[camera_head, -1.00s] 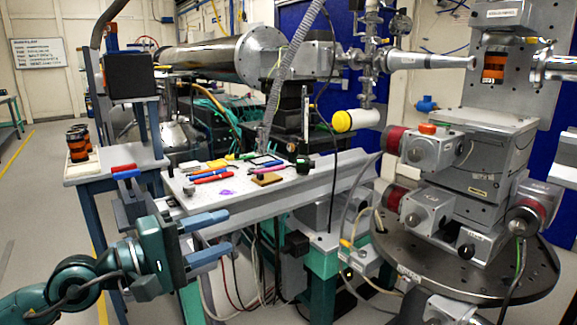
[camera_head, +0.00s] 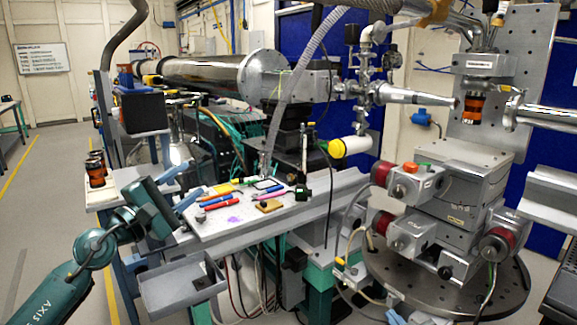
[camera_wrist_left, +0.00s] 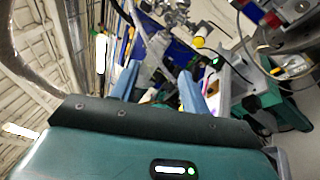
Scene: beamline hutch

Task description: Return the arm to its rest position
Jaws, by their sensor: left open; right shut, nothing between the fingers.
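My left gripper (camera_head: 184,184) is in front of the left end of the bench, its teal body tilted and its blue-grey fingers pointing up and to the right. The fingers are apart, with nothing seen between them. The left wrist view also shows the open gripper (camera_wrist_left: 158,84), its two fingers spread over a tilted view of the hutch. My teal left arm (camera_head: 62,298) comes in from the lower left. My right gripper is in neither view.
A white board (camera_head: 236,214) with pens and small tools lies right of the gripper. A grey open tray (camera_head: 165,292) sits below it. Dark jars (camera_head: 95,170) stand on a side shelf to the left. A sample stage (camera_head: 445,205) fills the right. Floor is free at far left.

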